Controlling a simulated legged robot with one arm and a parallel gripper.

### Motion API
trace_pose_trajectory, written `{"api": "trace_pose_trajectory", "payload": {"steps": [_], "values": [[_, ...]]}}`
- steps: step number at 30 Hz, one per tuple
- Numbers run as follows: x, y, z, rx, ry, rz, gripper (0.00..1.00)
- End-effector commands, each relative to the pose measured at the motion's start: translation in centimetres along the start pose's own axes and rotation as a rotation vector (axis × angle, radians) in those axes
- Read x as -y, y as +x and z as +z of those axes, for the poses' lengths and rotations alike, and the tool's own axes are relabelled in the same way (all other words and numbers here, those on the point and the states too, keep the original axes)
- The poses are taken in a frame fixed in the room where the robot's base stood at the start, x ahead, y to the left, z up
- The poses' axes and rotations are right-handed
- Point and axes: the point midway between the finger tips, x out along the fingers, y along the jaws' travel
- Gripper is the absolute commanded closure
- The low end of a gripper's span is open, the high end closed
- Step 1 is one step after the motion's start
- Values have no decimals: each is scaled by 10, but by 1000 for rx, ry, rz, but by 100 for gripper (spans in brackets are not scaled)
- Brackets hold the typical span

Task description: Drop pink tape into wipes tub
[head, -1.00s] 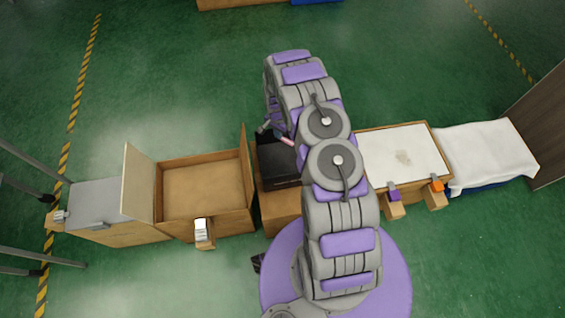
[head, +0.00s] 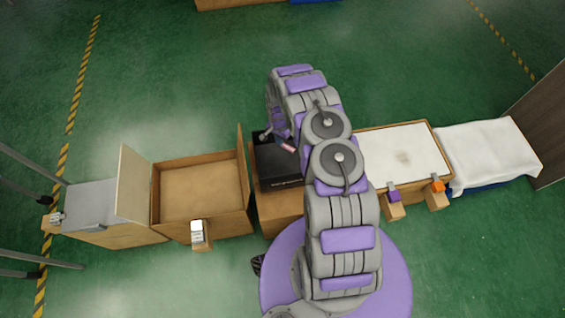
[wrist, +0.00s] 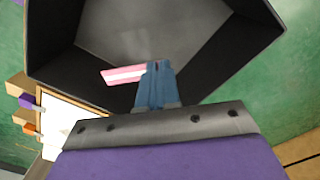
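The pink tape (wrist: 122,75), pink with a white stripe, is pinched between the blue fingers of my gripper (wrist: 156,72) in the wrist view. The black open-topped tub (wrist: 58,48), which I take for the wipes tub, lies below and around them in that view, with dark walls and a grey floor. In the head view the tub (head: 275,181) stands on a wooden box beside my arm. The pink tape (head: 288,147) shows small over it, and my arm hides the tub's right part. The height of the tape above the floor of the tub cannot be told.
Left of the tub is an open wooden box (head: 200,192) with raised lids and a white-tipped lever (head: 198,230). To the right are a white-topped box (head: 405,150), a purple lever (head: 394,196), an orange lever (head: 437,186) and a white cloth-covered box (head: 488,155).

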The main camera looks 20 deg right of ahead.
Motion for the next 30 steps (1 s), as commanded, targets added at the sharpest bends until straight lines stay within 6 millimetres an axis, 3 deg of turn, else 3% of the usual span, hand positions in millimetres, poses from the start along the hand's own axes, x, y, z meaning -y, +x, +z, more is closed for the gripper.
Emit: {"api": "trace_pose_trajectory", "payload": {"steps": [1,10,20,23,30], "values": [[0,0,0,0,0,0,100],[3,-1,5,-7,0,5,69],[1,-4,1,-3,-1,2,68],[2,-13,1,-3,-1,1,68],[4,-58,5,-8,-1,3,68]]}}
